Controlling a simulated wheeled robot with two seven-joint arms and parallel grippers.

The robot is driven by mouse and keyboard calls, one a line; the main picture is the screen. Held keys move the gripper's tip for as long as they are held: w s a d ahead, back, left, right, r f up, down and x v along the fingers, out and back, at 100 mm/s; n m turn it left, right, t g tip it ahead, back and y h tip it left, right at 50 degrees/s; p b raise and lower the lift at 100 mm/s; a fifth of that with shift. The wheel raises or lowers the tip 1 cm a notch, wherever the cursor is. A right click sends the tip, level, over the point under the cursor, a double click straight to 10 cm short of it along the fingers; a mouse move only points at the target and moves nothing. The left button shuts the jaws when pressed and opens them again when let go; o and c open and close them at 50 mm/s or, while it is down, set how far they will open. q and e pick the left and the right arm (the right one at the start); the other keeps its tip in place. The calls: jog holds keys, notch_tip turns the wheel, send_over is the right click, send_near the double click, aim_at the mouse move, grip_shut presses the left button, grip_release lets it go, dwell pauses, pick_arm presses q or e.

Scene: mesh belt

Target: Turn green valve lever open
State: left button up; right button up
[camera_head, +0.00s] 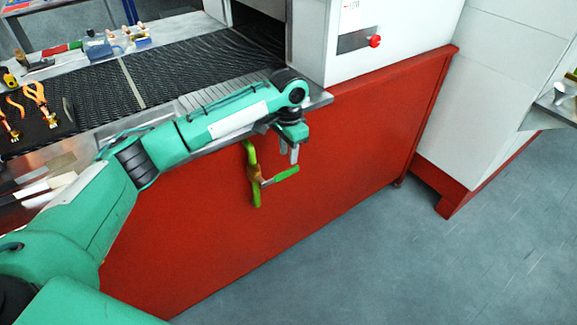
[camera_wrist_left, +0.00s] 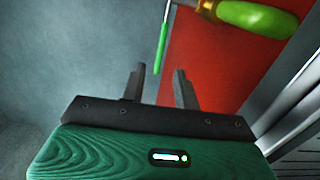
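The green valve lever (camera_head: 281,174) sticks out to the right from a brass-coloured valve body on a green pipe (camera_head: 250,155), in front of the red machine panel. My left gripper (camera_head: 291,157) hangs just above the lever's outer part. In the left wrist view my gripper (camera_wrist_left: 159,68) is open, its two grey fingers apart. The thin green lever (camera_wrist_left: 163,42) appears between the fingertips, its end reaching to their level in the picture; I cannot tell whether it touches them. The thick green pipe with the brass part (camera_wrist_left: 255,17) is at the top right. My right gripper is not visible.
The red panel (camera_head: 330,160) stands behind the valve, under the dark mesh belt (camera_head: 185,68). Pliers (camera_head: 37,98) and other tools lie on the belt at left. A white machine housing (camera_head: 395,35) stands above. Grey floor (camera_head: 430,265) is open at the lower right.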

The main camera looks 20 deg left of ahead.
aim_at(289, 170)
pick_arm(q)
notch_tip(289, 170, down, 6)
jog(key=shift+f, duration=0.1)
jog(key=shift+c, duration=0.4)
grip_shut()
